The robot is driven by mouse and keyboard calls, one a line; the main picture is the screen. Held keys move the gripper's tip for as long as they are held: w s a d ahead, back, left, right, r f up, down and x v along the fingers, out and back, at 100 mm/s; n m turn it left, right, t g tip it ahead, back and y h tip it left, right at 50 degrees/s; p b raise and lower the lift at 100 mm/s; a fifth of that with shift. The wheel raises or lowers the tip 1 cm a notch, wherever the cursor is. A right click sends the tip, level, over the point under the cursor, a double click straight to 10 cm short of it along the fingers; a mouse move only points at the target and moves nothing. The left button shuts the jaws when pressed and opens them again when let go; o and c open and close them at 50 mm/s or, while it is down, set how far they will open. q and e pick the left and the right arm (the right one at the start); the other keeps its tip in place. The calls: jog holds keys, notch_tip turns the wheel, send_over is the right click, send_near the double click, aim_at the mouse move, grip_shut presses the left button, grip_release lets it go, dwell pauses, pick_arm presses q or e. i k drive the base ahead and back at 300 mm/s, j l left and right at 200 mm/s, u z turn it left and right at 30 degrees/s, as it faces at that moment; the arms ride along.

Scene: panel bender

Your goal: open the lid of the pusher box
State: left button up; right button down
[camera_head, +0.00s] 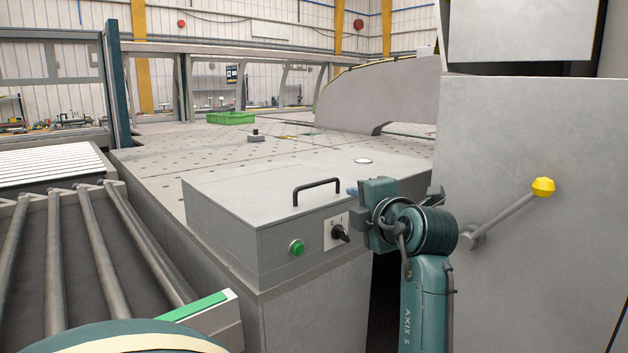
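The pusher box is a grey metal box (285,258) in the middle of the view. Its flat lid (260,195) lies down and looks closed. A black bar handle (316,184) stands on the lid near its front edge. The finger opening is too small and turned away to tell. My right gripper is not in view.
The box front has a green button (297,247) and a black rotary switch (340,233). A yellow-knobbed lever (543,187) sticks out from the grey cabinet (560,270) at right. Rollers (55,265) lie at left. A green crate (231,118) stands on the table behind.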

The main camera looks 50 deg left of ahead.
aim_at(262, 200)
jog(key=i+j, duration=0.1)
jog(key=j, duration=1.25)
jog(key=i+z, duration=0.05)
